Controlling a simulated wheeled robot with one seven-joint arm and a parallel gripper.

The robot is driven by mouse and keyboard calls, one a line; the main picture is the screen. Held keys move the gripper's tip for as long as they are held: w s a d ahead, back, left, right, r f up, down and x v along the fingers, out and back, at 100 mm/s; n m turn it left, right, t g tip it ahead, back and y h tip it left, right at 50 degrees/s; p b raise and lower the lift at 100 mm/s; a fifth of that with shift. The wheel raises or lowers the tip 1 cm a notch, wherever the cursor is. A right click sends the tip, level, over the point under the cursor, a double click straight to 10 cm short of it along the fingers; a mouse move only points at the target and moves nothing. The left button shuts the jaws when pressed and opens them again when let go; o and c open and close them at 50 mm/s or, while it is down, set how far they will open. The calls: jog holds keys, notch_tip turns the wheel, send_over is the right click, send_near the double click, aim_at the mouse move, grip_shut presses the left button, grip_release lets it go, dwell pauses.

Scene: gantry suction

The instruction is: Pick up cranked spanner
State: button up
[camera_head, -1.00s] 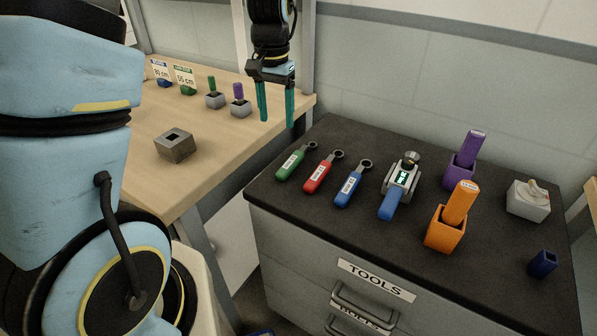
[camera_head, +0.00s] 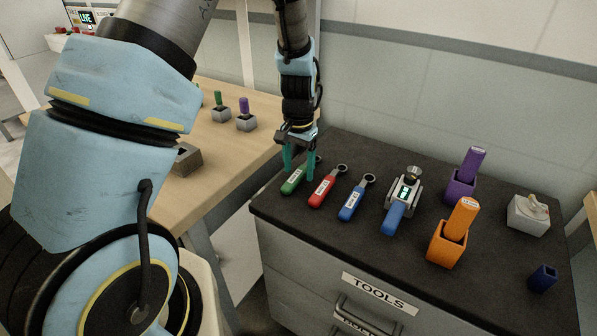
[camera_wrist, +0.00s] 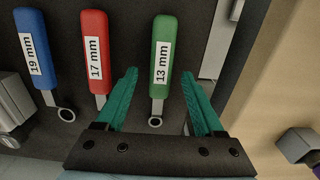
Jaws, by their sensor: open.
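Three ring-ended spanners with coloured handles lie in a row on the dark cabinet top: a green one (camera_head: 291,186), a red one (camera_head: 324,190) and a blue one (camera_head: 351,205). In the wrist view their labels read 13 mm on the green (camera_wrist: 163,28), 17 mm on the red (camera_wrist: 94,28) and 19 mm on the blue (camera_wrist: 36,34). I cannot tell which is cranked. My gripper (camera_head: 298,168) points down over the green spanner. Its teal fingers (camera_wrist: 160,75) are open, one on each side of the green handle in the wrist view, with nothing held. Their height above it is unclear.
Right of the spanners are a blue-handled device (camera_head: 404,196), an orange holder (camera_head: 447,246), a purple holder (camera_head: 459,189), a grey block (camera_head: 529,214) and a small blue cup (camera_head: 543,279). A wooden bench (camera_head: 215,155) stands left, beyond a gap.

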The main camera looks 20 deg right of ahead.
jog(key=shift+f, duration=0.6)
grip_shut()
dwell(0.3)
